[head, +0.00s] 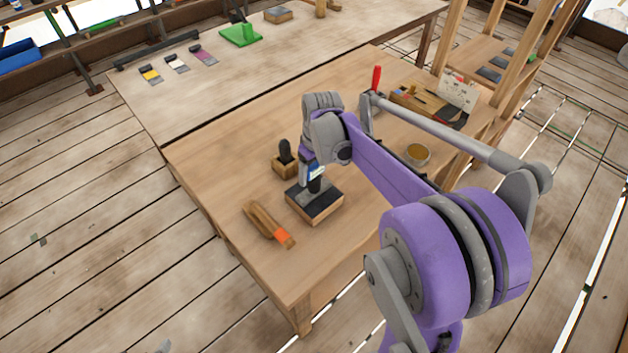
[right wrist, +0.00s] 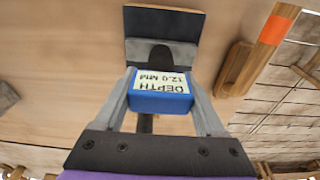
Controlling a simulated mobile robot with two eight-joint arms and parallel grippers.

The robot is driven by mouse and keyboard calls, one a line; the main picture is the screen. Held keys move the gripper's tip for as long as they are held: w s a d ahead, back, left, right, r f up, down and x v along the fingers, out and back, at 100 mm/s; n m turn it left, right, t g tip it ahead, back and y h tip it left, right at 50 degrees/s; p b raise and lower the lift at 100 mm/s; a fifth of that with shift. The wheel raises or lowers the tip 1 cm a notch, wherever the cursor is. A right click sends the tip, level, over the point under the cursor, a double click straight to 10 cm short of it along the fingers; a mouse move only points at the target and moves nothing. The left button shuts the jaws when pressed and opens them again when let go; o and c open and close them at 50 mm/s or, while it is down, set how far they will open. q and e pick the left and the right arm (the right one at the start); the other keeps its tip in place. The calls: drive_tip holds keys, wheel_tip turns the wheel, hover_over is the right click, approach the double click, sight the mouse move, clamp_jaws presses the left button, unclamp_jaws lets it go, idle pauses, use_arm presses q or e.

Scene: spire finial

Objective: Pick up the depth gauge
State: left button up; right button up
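My left gripper is not clearly in view.
A wooden tool with an orange end (head: 268,224) lies beside the block. A small wooden block with a dark knob (head: 286,165) stands behind it. A round bowl (head: 417,154) and a red-handled tool (head: 376,78) are farther right. The table's front left is clear.

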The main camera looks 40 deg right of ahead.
drive_tip(key=c, duration=0.9)
drive_tip(key=shift+o, duration=0.2)
drive_tip(key=shift+r, duration=0.15)
